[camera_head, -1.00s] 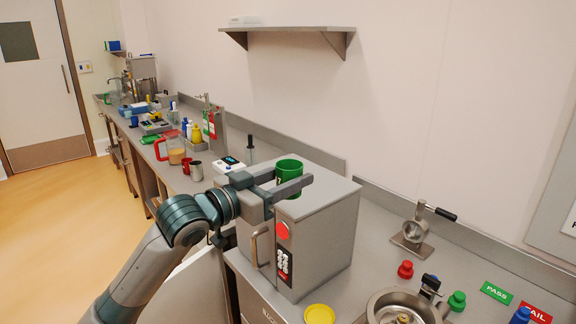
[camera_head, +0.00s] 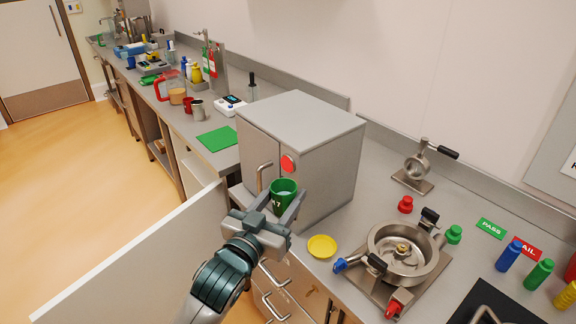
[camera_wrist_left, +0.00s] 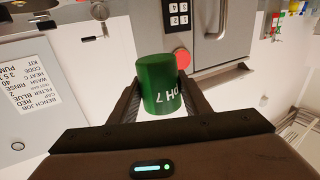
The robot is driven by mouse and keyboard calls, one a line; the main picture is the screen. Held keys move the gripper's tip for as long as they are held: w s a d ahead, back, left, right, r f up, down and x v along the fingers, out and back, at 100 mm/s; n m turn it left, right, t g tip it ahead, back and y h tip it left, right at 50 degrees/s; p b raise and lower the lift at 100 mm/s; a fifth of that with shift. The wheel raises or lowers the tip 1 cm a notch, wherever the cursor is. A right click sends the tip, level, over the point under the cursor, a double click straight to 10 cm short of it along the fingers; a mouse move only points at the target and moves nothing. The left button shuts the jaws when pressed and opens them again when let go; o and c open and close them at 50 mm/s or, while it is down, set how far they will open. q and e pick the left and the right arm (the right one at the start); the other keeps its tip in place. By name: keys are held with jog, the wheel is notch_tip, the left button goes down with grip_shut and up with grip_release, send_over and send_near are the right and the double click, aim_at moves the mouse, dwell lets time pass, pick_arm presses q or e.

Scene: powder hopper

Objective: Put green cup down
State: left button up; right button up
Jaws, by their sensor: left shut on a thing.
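The green cup (camera_head: 284,190), marked pH 7, is between the fingers of my left gripper (camera_head: 280,203), which is shut on it. In the head view its open mouth faces up, and it is in front of the grey box with the red button. The left wrist view shows the cup (camera_wrist_left: 160,85) between both dark fingers, with its lettering upside down. My right gripper is in neither view now.
The grey box (camera_head: 305,115) stands on the counter right behind the cup. A green mat (camera_head: 217,139) lies bare to its left. A yellow dish (camera_head: 322,246) and a steel bowl (camera_head: 405,250) are to the right. A white panel (camera_head: 135,265) stands out at lower left.

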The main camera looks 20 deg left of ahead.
pick_arm(q)
jog(key=f, duration=0.1)
jog(key=s+f+y, duration=0.1)
jog(key=f, duration=0.1)
jog(key=s+f+n+y, duration=0.1)
jog(key=f, duration=0.1)
jog(key=shift+s+d+b, duration=0.1)
jog(key=shift+s+b, duration=0.15)
jog(key=shift+b, duration=0.05)
